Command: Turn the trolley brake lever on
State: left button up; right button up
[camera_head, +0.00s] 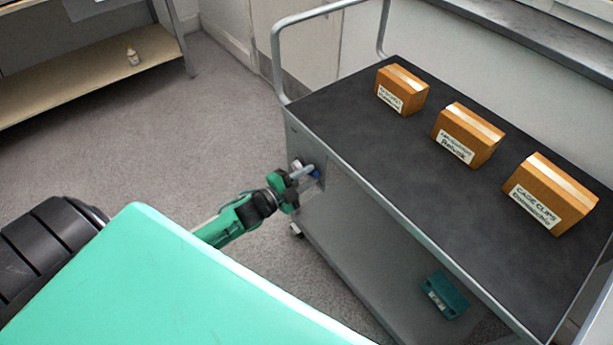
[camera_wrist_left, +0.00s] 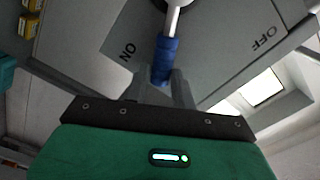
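The brake lever (camera_wrist_left: 167,52) has a metal shaft and a blue grip. It sits on a grey plate (camera_wrist_left: 215,50) marked ON at left and OFF at right, and hangs between the marks, closer to ON. In the head view the left gripper (camera_head: 300,174) reaches the trolley end from the left. My right gripper is out of view.
Several cardboard boxes, such as the nearest one (camera_head: 550,194), stand on the trolley's dark top. A teal case (camera_head: 444,295) lies on its lower shelf. A bench with a small bottle (camera_head: 132,55) stands back left. The carpet (camera_head: 130,150) left of the trolley is clear.

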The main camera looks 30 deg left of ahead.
pick_arm(q)
jog(key=o, duration=0.3)
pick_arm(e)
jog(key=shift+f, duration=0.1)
pick_arm(q)
jog(key=shift+p+v, duration=0.3)
jog(key=shift+v, duration=6.65)
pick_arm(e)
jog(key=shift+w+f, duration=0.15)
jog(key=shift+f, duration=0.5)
pick_arm(q)
jog(key=shift+w+f, duration=0.1)
